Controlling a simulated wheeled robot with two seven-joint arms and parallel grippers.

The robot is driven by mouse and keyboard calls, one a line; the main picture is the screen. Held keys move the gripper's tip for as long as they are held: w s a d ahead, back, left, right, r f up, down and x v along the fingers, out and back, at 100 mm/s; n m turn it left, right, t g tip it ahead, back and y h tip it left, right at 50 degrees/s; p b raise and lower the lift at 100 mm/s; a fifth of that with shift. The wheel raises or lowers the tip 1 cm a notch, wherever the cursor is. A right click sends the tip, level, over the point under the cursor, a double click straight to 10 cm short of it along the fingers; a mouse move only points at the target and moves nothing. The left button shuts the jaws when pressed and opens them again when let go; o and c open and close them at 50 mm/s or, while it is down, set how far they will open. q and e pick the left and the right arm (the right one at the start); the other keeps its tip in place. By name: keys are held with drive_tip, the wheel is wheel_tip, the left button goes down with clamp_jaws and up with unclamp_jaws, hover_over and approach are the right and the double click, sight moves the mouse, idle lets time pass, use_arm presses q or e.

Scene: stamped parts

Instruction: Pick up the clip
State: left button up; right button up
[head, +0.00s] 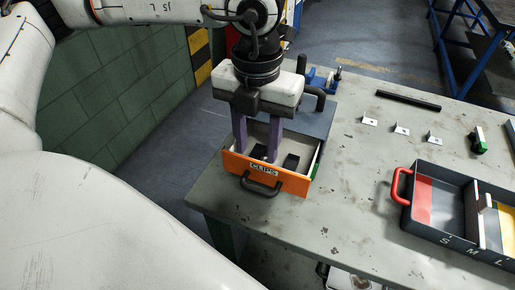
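An orange drawer (235,164) labelled "CLIPS" stands pulled out at the left end of the grey workbench. Two small black clips lie inside: one clip (259,152) shows between my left gripper's fingers, and another clip (291,162) lies to the right of them. My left gripper (257,156) points straight down, with its two purple fingers reaching into the drawer. The fingers stand apart, one on either side of the first clip. I see no clear contact with it. The drawer's front hides the lowest parts. My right gripper is not in view.
A dark tray (408,217) with a red handle and lettered compartments sits at the right. Several small metal brackets (401,130), a black bar (408,100) and a green-black block (479,140) lie on the workbench (350,165). The bench between drawer and tray is clear.

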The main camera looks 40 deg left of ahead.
use_arm(q)
drive_tip(key=shift+f, duration=0.2)
clamp_jaws()
